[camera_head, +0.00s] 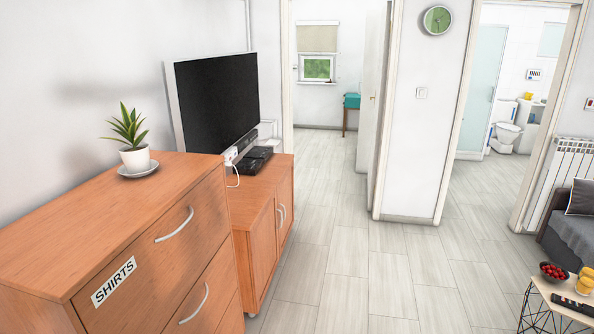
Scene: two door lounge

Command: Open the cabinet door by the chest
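A wooden chest of drawers (50,243) fills the lower left, with curved metal handles and a "SHIRTS" label on its front. Just beyond it stands a lower wooden cabinet (262,240) with two doors side by side. Both cabinet doors look shut. Their two light handles (281,215) sit close together near the middle of the front. Neither of my grippers shows in the head view.
A television (216,100) and a black box (252,160) stand on the cabinet; a potted plant (130,142) stands on the chest. The floor (345,265) before the cabinet is clear. A small table (560,297) with a bowl of red fruit is at lower right. Two doorways open behind.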

